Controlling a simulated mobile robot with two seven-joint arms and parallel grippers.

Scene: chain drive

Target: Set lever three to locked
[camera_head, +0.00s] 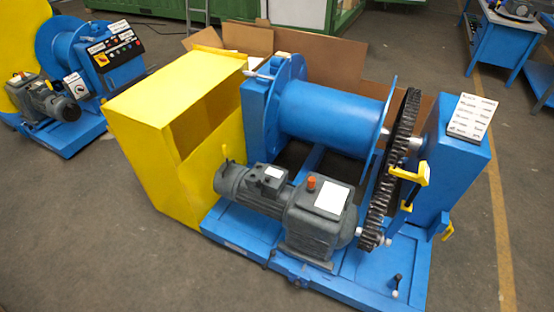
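A blue winch stands on the floor with a drum (325,120) and a dark chain-and-gear wheel (398,150) at its right side. Several handles show on it, and I cannot tell which is lever three. A yellow handle (422,174) sits by the gear wheel on the right blue post (458,160). A smaller yellow handle (447,232) is low on that post. A lever with a dark knob (396,284) stands at the front right of the base. A light lever (262,73) is at the drum's upper left. Neither of my grippers is in view.
A white text plate (472,117) tops the right post. A grey motor (290,205) sits in front of the drum. A large yellow cover (178,135) and cardboard (335,65) stand around it. Another winch (75,75) is at left. The front floor is clear.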

